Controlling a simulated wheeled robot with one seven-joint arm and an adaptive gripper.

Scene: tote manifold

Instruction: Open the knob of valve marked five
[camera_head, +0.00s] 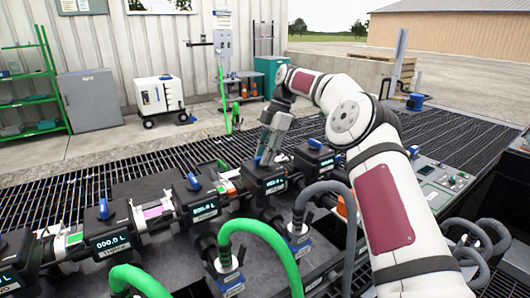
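A row of black valve units with lit displays and blue knobs runs from the lower left towards the centre. Their markings are too small to read, so I cannot tell which is marked five. My gripper (264,161) points down at the top of one black unit (267,183) near the centre. It hides that unit's knob, and I cannot tell whether it touches it or how its fingers are set. Blue knobs show on the neighbouring units to the right (314,144) and left (194,182), and farther left (103,209).
Green hoses (262,233) and grey hoses (325,187) loop in front of the units. A control panel (440,183) stands at the right. Dark grating (130,176) lies behind the row. A green shelf (38,85) and a grey cabinet (91,101) stand by the wall.

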